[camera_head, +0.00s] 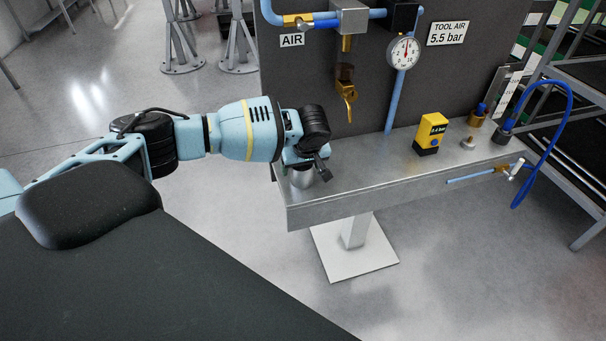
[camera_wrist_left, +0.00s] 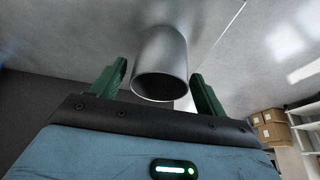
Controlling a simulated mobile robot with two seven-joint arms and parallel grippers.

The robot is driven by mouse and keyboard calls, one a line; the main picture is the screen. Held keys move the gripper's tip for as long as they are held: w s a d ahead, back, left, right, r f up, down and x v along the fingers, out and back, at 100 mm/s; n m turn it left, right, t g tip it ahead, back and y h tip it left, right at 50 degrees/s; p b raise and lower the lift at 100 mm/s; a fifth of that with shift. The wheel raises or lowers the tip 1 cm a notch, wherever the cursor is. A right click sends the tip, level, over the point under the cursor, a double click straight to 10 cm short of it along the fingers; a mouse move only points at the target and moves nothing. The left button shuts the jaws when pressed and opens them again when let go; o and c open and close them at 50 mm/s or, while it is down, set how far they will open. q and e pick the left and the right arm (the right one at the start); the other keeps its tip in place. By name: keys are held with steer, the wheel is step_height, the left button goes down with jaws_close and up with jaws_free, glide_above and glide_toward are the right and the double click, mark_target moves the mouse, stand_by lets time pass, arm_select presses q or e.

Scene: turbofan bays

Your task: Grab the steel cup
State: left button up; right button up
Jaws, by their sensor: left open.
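The steel cup (camera_head: 302,177) is a plain grey metal cylinder at the left end of the metal bench (camera_head: 385,172). My left gripper (camera_head: 308,168) is over it and hides its upper part in the head view. In the left wrist view the cup (camera_wrist_left: 161,62) shows its dark open mouth towards the camera. It lies between the two green fingers of my left gripper (camera_wrist_left: 159,74), which are open, with a visible gap on each side. My right gripper is not in view.
A dark panel with an air valve (camera_head: 347,92) and a pressure gauge (camera_head: 403,53) stands behind the bench. A yellow device (camera_head: 430,134), brass fittings and a blue hose (camera_head: 556,140) are to the right. The bench middle is clear.

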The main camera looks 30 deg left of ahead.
arm_select(q)
steer(key=shift+x, duration=1.05)
steer(key=c, duration=1)
steer(key=shift+c, duration=0.2)
